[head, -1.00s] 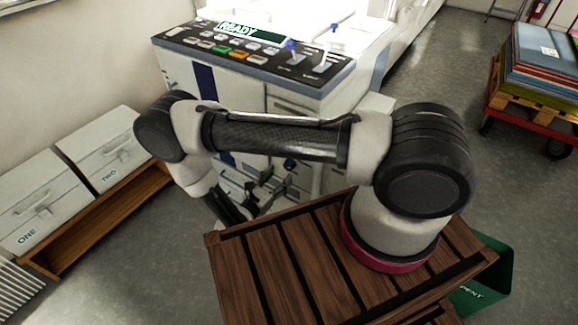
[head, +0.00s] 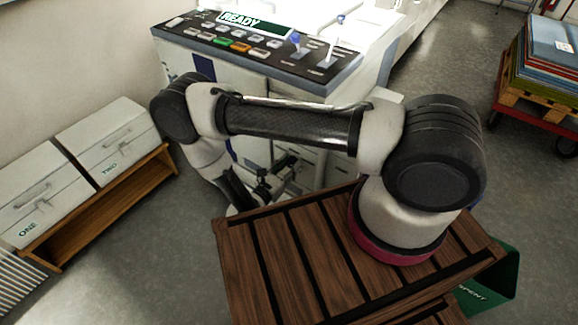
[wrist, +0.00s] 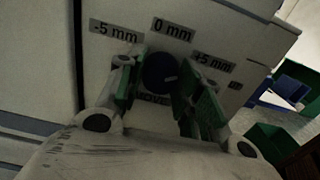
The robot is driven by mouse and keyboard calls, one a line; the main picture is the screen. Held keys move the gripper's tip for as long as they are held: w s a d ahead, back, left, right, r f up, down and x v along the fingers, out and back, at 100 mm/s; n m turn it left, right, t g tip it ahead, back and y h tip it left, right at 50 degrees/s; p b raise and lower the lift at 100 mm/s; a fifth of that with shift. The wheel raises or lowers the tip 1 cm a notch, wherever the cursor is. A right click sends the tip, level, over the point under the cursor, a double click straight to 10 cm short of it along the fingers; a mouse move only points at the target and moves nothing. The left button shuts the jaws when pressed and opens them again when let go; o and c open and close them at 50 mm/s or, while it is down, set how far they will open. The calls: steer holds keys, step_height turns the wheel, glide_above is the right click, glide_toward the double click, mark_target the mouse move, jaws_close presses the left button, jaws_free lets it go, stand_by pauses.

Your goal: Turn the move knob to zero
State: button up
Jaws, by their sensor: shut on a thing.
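The move knob (wrist: 159,72) is dark blue and round, on a pale panel in the wrist view. A small light mark shows on its right side, pointing roughly right rather than up at the label "0 mm" (wrist: 172,29). The label "-5 mm" (wrist: 116,30) is at upper left and "+5 mm" (wrist: 213,62) at right. My gripper (wrist: 162,80) has one green-padded finger on each side of the knob and is shut on it. The "MOVE" lettering below the knob is partly hidden. In the head view my gripper (head: 284,171) is low against the machine front, with the knob hidden.
The machine's control panel (head: 250,40) reads READY above. Drawer boxes ONE (head: 45,190) and TWO (head: 108,140) stand on a wooden bench at left. A loaded cart (head: 540,100) stands at right. A green bin (head: 490,275) is beside my base. Open floor lies between.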

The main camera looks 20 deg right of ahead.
steer(key=shift+n, duration=0.4)
steer(key=n, duration=0.5)
steer(key=shift+s+n, duration=0.1)
steer(key=shift+n, duration=0.2)
steer(key=n, duration=0.5)
steer(key=shift+n, duration=0.3)
steer(key=o, duration=1)
steer(key=shift+o, duration=0.2)
